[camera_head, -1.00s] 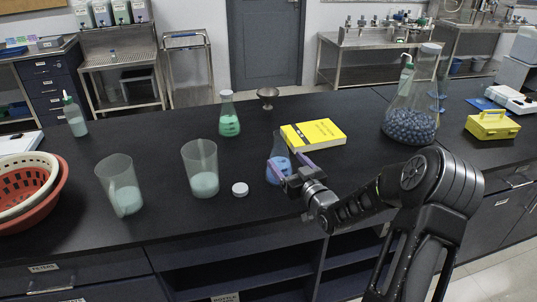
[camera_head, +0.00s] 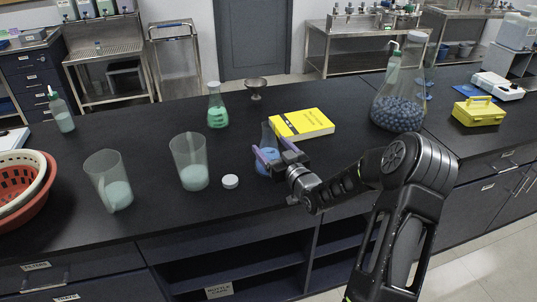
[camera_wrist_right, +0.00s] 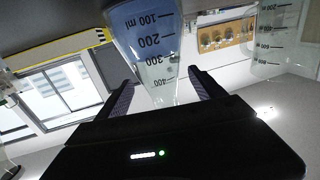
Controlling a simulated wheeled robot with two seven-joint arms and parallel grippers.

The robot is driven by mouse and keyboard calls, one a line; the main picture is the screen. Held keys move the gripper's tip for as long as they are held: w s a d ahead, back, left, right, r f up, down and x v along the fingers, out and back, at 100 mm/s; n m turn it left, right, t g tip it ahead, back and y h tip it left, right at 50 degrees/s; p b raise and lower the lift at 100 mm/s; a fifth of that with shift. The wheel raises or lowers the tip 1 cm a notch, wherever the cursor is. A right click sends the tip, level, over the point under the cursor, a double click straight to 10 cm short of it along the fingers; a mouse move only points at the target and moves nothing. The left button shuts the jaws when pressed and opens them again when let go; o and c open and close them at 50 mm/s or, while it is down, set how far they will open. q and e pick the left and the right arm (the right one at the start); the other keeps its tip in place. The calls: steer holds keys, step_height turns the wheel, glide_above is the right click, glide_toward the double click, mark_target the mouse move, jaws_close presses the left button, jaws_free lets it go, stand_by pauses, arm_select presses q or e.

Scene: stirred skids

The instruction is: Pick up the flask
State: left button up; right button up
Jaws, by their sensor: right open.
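A conical flask with blue liquid (camera_head: 266,170) stands on the black bench, in front of the yellow book. My right gripper (camera_head: 268,152) is at this flask, its purple-grey fingers open on either side of the upper part. In the right wrist view the blue flask (camera_wrist_right: 148,40) shows upside down with printed volume marks, its neck between the two open fingers (camera_wrist_right: 160,92); I cannot tell whether they touch it. Another conical flask with green liquid (camera_head: 217,112) stands farther back to the left. My left gripper is not in view.
A yellow book (camera_head: 302,123) lies just behind the blue flask. A white cap (camera_head: 230,181) and two beakers (camera_head: 190,165) (camera_head: 110,182) stand to the left. A small metal bowl (camera_head: 256,86), a large flask of blue balls (camera_head: 398,108) and a yellow case (camera_head: 478,112) are farther off.

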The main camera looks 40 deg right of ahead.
steer(key=shift+w+r, duration=0.15)
steer(key=shift+w, duration=0.2)
steer(key=w, duration=0.1)
steer(key=w+p, duration=0.2)
steer(key=shift+w+d+r, duration=0.1)
steer(key=shift+w+d, duration=0.15)
steer(key=shift+w, duration=0.45)
steer(key=shift+c, duration=0.4)
jaws_close()
